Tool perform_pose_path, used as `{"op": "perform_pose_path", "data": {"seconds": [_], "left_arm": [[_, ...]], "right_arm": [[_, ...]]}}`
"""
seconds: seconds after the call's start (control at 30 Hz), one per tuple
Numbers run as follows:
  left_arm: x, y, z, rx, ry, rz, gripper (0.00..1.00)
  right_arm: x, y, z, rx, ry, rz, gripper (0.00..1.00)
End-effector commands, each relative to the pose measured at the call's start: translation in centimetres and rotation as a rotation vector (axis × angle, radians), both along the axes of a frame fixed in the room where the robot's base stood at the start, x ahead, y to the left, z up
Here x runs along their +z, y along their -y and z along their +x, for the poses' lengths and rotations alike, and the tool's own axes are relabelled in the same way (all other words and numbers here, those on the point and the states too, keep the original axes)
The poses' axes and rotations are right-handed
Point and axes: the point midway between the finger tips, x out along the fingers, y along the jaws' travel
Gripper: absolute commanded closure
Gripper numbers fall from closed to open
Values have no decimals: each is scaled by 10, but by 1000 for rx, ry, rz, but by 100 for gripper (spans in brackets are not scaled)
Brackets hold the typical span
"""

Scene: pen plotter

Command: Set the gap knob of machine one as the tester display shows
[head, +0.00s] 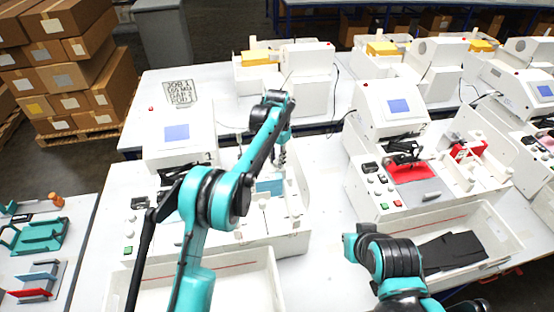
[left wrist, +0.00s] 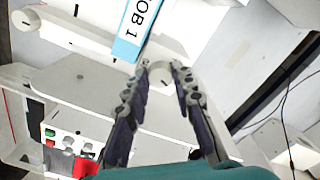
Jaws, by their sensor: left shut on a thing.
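My left gripper (head: 282,157) reaches down over the right part of the nearest left machine (head: 290,225). In the left wrist view its two fingers (left wrist: 161,68) are closed around a small round white knob (left wrist: 160,77) with a dark mark. A light blue plate lettered "JOB 1" (left wrist: 132,32) lies just beyond the fingers; it also shows in the head view (head: 270,187). The machine's display (head: 177,132) is lit pale blue, with no readable text. My right gripper is out of view.
A second machine (head: 400,205) with a red part (head: 412,172) stands to the right. White bins (head: 205,285) sit in front of the machines. A second white knob (left wrist: 31,19) shows at the left wrist view's upper left. Stacked boxes (head: 70,60) stand at the back left.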

Motion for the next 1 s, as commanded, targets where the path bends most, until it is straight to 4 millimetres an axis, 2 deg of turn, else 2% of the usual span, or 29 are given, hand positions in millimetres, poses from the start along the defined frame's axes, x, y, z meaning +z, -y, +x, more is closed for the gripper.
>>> {"op": "perform_pose_path", "data": {"seconds": [0.37,0.4,0.47,0.5,0.83,1.0], "left_arm": [[0,0,0,-5,0,0,100],[0,0,0,-5,0,0,73],[0,0,0,-5,0,0,57],[0,0,0,-5,0,0,54],[3,0,0,-5,0,0,54],[27,0,0,-5,0,0,54]], "right_arm": [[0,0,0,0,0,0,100],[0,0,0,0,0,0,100],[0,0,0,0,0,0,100],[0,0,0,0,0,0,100],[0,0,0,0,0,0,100],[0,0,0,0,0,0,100]]}}
